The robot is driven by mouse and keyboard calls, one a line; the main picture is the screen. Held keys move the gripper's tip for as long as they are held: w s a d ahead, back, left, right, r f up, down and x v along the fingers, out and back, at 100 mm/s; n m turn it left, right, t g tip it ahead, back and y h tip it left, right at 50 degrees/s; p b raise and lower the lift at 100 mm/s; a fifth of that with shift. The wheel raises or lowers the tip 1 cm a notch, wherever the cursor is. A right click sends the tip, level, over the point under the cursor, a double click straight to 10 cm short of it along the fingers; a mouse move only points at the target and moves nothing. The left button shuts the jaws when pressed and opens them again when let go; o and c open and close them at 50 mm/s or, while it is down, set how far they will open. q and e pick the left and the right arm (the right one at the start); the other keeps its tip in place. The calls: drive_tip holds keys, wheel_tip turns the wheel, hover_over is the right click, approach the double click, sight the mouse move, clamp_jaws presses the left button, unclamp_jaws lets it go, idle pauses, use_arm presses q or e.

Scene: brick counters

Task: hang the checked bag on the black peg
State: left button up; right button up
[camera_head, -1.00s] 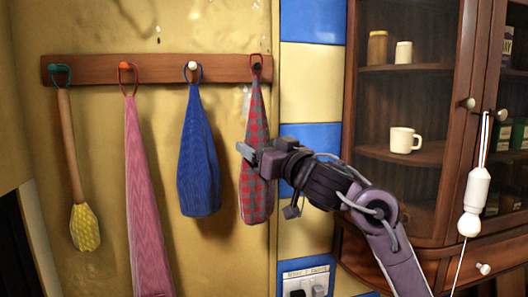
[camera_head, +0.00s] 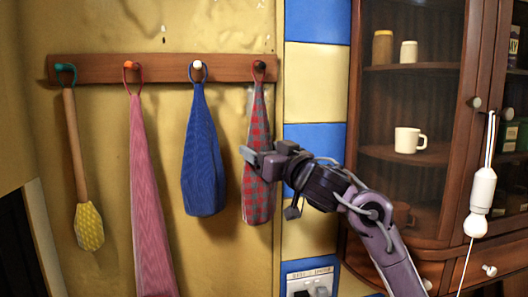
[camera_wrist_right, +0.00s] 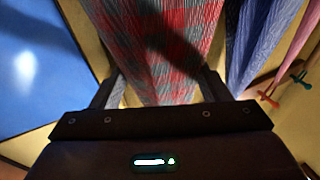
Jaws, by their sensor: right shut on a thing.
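The red and grey checked bag (camera_head: 258,195) hangs long and nearly upright at the right end of the wooden rail. Its red loop shows at the black peg (camera_head: 260,66) and appears to be around it. My right gripper (camera_head: 254,158) is shut on the checked bag at about mid-height, in front of the wall. In the right wrist view the checked cloth (camera_wrist_right: 150,50) lies between the two fingers (camera_wrist_right: 160,88). The far side of the bag is hidden. My left gripper is not in view.
On the rail (camera_head: 165,69) to the left hang a blue bag (camera_head: 203,160), a pink bag (camera_head: 148,200) and a brush (camera_head: 80,170). The blue bag is close beside the checked one. A glass cabinet (camera_head: 355,120) stands right; a white cord pull (camera_head: 481,190) hangs before it.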

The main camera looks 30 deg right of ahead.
drive_tip(key=o, duration=1.1)
drive_tip(key=shift+s+f+b, duration=0.15)
drive_tip(key=shift+s+b, duration=0.15)
drive_tip(key=s+b, duration=0.1)
drive_tip(key=s, duration=0.3)
drive_tip(key=s+d+f+b, duration=0.1)
drive_tip(key=s, duration=0.2)
drive_tip(key=shift+b, duration=0.35)
